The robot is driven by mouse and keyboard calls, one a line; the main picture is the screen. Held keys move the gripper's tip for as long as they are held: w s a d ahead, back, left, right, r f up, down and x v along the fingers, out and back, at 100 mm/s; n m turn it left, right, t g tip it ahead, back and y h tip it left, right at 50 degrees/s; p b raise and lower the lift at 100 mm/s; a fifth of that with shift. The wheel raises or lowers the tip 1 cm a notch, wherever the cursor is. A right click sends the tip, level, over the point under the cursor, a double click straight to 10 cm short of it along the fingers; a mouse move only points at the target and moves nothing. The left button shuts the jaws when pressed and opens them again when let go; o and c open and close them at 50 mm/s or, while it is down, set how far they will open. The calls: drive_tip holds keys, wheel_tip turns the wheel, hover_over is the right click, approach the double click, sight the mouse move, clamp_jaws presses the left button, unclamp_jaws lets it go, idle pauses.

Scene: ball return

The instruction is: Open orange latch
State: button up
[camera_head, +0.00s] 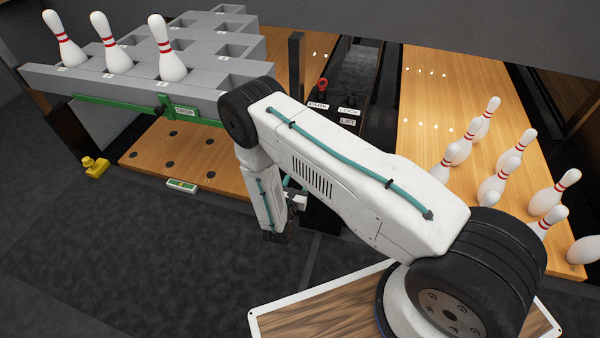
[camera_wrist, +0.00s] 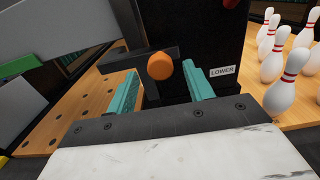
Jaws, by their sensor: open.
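The orange latch knob (camera_wrist: 160,66) shows in the wrist view, on a dark bar in front of a black housing (camera_wrist: 195,35). My gripper (camera_wrist: 160,88) is open, with its two teal fingers spread. The knob appears between the fingertips in the picture, slightly above them. I cannot tell how deep it lies between them, and no contact shows. In the head view my arm hides the latch, and my gripper's fingers show only in small part behind the arm.
A label reading LOWER (camera_wrist: 227,71) is on the housing. White pins (camera_head: 497,170) stand on the right lane. A grey rack (camera_head: 130,85) holding 3 pins, with a green bar (camera_head: 120,106), is at left above a wooden deck (camera_head: 150,155). A yellow object (camera_head: 96,167) lies on the dark floor.

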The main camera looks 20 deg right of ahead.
drive_tip(key=shift+x, duration=1.9)
clamp_jaws()
drive_tip(key=shift+s+a, duration=0.1)
drive_tip(key=shift+s, duration=0.15)
unclamp_jaws()
